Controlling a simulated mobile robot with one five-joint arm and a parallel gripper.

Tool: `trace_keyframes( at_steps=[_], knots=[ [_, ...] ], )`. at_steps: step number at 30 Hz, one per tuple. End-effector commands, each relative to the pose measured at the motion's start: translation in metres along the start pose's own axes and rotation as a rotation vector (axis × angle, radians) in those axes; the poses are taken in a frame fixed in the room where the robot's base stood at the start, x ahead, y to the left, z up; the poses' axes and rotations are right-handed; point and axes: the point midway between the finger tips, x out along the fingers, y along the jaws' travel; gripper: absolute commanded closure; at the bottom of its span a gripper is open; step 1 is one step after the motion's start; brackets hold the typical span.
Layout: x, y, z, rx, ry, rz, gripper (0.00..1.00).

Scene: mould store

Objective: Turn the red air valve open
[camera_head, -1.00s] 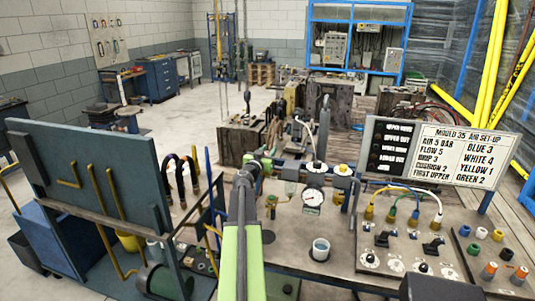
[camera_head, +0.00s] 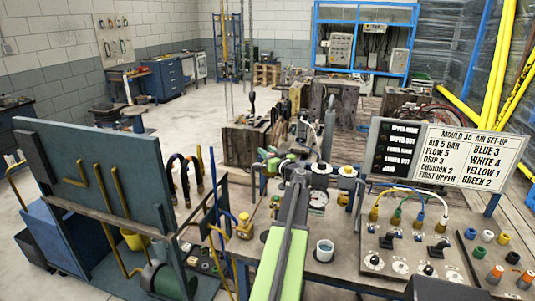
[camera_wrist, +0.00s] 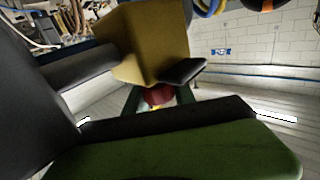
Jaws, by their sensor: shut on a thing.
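A red round part (camera_wrist: 157,94), which I take to be the red air valve, shows small in the middle of the wrist view, just below a yellow block. My gripper (camera_wrist: 159,102) has a dark green finger on either side of it and is shut on it. In the head view my gripper (camera_head: 292,167) is at the air line on the bench, just left of the pressure gauge (camera_head: 317,198). My arm and gripper hide the valve there, so its turn angle cannot be told.
The bench holds a white cup (camera_head: 324,251) right of my arm and a yellow fitting (camera_head: 243,226) left of it. A panel with switches and hoses (camera_head: 410,250) and a set-up sign (camera_head: 445,153) stand right. A blue-grey cart (camera_head: 95,180) stands left.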

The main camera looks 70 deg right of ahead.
Motion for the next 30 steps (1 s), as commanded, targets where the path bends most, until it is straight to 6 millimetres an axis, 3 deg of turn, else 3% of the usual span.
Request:
trace_keyframes(
  at_steps=[12,27,28,30],
  knots=[
    [0.0006,-0.0032,0.0006,-0.001,-0.006,-0.155,1.0],
    [0.0004,-0.0056,0.0008,-0.002,-0.007,-0.173,1.0],
    [0.0004,-0.0057,0.0008,-0.002,-0.007,-0.173,0.66],
    [0.0005,-0.0058,0.0008,-0.001,-0.007,-0.173,0.57]
  ],
)
